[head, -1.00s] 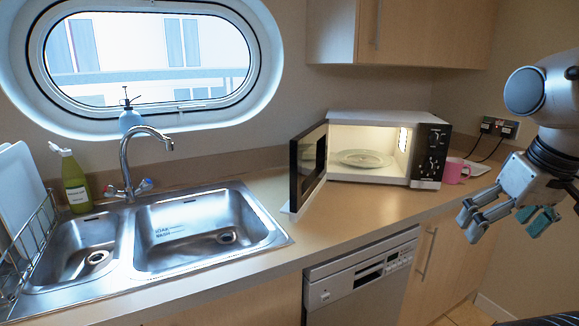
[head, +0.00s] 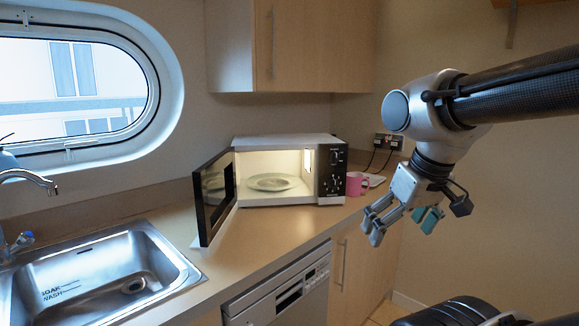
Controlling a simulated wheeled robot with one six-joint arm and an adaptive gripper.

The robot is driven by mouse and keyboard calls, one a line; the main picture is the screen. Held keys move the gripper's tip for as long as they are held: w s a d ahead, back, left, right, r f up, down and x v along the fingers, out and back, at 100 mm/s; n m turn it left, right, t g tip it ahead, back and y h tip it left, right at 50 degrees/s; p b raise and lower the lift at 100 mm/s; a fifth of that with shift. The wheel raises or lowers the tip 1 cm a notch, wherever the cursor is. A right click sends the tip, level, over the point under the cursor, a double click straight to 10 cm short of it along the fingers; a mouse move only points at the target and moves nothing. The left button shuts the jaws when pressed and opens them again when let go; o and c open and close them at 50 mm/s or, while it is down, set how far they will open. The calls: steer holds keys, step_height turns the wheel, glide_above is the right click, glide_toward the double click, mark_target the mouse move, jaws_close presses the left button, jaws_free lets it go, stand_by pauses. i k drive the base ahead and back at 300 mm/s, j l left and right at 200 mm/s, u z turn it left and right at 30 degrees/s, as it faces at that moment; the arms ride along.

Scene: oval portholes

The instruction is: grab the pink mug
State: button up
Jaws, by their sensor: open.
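The pink mug (head: 355,184) stands upright on the counter, just right of the microwave, in the corner by the wall. Its handle points to the right. My gripper (head: 401,229) is open and empty. In the picture it hangs to the right of and below the mug, fingers pointing down, apart from it. How far it is from the mug in depth is hard to tell.
The microwave (head: 327,173) has its door (head: 214,196) swung open over the counter (head: 265,234), with a glass plate (head: 269,182) inside. Plugged sockets (head: 387,141) are on the wall behind the mug. A sink (head: 90,272) is at left. A wall cupboard (head: 310,45) hangs above.

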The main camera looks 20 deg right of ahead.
mark_target(353, 180)
steer(key=i+l, duration=0.25)
steer(key=i+l+u, duration=0.1)
steer(key=i+l, duration=0.15)
steer(key=l, duration=0.2)
steer(key=i+l, duration=0.25)
steer(key=l, duration=0.15)
steer(key=i+l+u, duration=0.1)
steer(key=i+l, duration=0.35)
steer(key=l, duration=0.3)
